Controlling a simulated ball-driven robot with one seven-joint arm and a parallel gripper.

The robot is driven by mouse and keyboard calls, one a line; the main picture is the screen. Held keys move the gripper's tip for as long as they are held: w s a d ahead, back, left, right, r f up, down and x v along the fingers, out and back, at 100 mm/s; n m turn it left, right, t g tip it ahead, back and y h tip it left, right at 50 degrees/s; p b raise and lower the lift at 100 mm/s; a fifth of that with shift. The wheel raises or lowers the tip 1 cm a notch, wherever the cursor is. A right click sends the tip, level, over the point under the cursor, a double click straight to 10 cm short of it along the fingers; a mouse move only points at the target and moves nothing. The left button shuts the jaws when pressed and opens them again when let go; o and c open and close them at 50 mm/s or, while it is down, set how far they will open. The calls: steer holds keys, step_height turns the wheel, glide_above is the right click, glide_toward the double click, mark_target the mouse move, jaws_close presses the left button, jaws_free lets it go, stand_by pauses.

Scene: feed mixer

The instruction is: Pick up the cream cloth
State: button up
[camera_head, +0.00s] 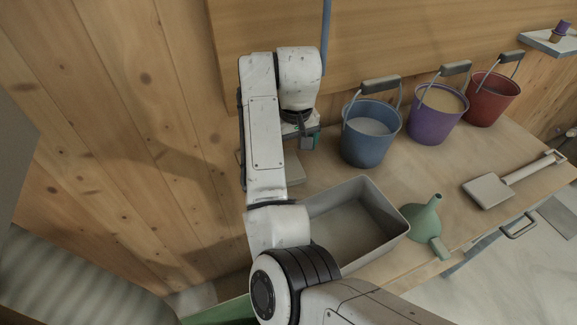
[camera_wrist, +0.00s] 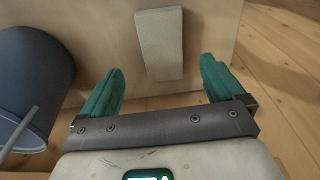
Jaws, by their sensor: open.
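The cream cloth (camera_wrist: 160,43) looks like a pale, folded, oblong pad lying flat on the wooden table. In the wrist view it sits at top centre, ahead of and between my fingers, apart from both. In the head view a pale piece of it (camera_head: 294,168) shows beside my arm, which hides the rest. My gripper (camera_wrist: 162,66) has two teal fingers spread wide with nothing between them. In the head view my gripper (camera_head: 308,141) is near the table's left end, mostly hidden by my wrist.
A blue bucket (camera_head: 370,145) stands close to the right of my gripper; purple (camera_head: 432,125) and red (camera_head: 490,100) buckets stand beyond it. A grey tray (camera_head: 385,208), green funnel (camera_head: 422,217) and scoop (camera_head: 488,190) lie nearer.

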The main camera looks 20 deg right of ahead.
steer(key=shift+w+a+f, duration=0.1)
steer(key=shift+w+f, duration=0.1)
steer(key=shift+f, duration=1.1)
steer(key=shift+w+a+f, duration=0.1)
steer(key=shift+w+f, duration=0.1)
steer(key=shift+f, duration=1.1)
steer(key=c, duration=1.1)
